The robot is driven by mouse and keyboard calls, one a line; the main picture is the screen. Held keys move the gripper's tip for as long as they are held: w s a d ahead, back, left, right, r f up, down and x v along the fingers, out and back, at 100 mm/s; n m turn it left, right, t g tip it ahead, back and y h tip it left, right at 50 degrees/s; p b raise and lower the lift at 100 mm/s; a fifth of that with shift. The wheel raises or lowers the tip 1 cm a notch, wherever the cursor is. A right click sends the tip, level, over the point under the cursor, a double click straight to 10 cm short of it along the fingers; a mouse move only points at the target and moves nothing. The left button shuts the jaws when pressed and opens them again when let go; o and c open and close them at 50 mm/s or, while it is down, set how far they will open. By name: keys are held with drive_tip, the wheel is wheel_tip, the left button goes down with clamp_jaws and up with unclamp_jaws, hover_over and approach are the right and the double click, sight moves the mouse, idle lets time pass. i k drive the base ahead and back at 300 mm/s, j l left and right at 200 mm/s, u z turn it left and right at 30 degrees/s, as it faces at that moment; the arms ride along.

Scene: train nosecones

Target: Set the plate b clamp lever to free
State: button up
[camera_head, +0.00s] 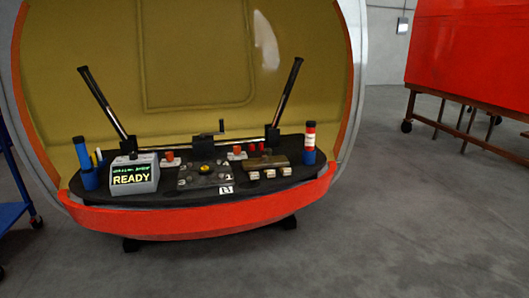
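A black console top (150,200) sits inside the open nosecone. A dark plate (222,183) with a yellow knob lies at its middle, near the labels "1" and "L1". A brownish plate or block (266,162) lies to its right. Small red-topped parts stand behind them, one at left (170,158) and one at right (237,152). Two long dark bars rise from the console, a left bar (103,104) and a right bar (285,92). I cannot tell which part is the plate b clamp lever, nor its setting. My gripper is not in view.
A display box (136,176) reads "READY" at the console's left. The nosecone's red front lip (190,216) borders the console. A red panel on a wheeled frame (470,60) stands right. The grey floor in front is clear.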

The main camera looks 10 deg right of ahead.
sight(264, 158)
drive_tip(key=i+l, duration=0.4)
drive_tip(key=l, duration=0.15)
drive_tip(key=i+l, duration=0.35)
drive_tip(key=l, duration=0.15)
drive_tip(key=i+l, duration=0.4)
drive_tip(key=l, duration=0.15)
drive_tip(key=i+l, duration=0.75)
drive_tip(key=l, duration=0.3)
drive_tip(key=i+j+u, duration=0.05)
